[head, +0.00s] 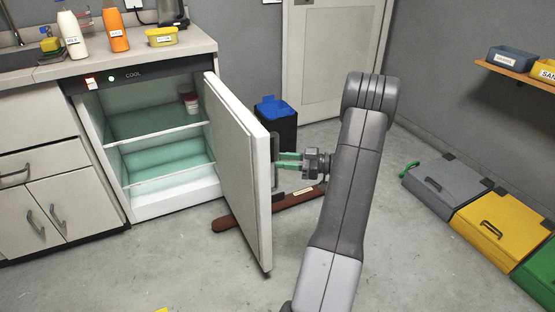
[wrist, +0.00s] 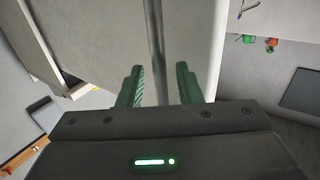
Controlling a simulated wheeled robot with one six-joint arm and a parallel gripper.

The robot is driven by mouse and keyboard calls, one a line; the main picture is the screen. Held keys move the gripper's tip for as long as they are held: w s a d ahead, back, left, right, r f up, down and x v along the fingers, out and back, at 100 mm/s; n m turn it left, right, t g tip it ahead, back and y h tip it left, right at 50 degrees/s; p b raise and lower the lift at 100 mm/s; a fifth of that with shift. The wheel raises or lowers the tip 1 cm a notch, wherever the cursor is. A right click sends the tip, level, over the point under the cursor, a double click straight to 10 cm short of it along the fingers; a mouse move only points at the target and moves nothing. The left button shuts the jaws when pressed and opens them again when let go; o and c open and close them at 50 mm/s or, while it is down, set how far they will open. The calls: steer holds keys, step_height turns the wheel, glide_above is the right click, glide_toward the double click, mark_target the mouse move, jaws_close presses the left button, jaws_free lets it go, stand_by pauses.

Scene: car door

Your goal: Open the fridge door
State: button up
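The fridge (head: 150,205) stands under the counter with its white door (head: 240,165) swung wide open toward the right. Its green-lit inside shows shelves and a small red and white jar (head: 190,102). The door's outer face also shows in the wrist view (wrist: 105,40). A vertical grey bar handle (head: 275,145) is on that outer face. My gripper (head: 287,164) is at the handle, reaching in from the right. In the wrist view, its green fingers stand apart on either side of the handle (wrist: 155,45), with gaps visible on both sides.
A brown roll (head: 225,222) lies on the floor, partly hidden by the door. A dark bin with a blue lid (head: 272,108) stands behind the door. Grey (head: 445,182), yellow (head: 500,228) and green cases line the right wall. The floor in front is mostly clear.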

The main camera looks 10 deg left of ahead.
steer(key=d+p, duration=0.2)
steer(key=d, duration=0.9)
steer(key=shift+w, duration=0.45)
steer(key=a+b, duration=0.1)
steer(key=a, duration=0.3)
steer(key=s+a+b, duration=0.1)
steer(key=a, duration=0.4)
steer(key=a+b, duration=0.1)
steer(key=a, duration=0.4)
steer(key=shift+s, duration=0.15)
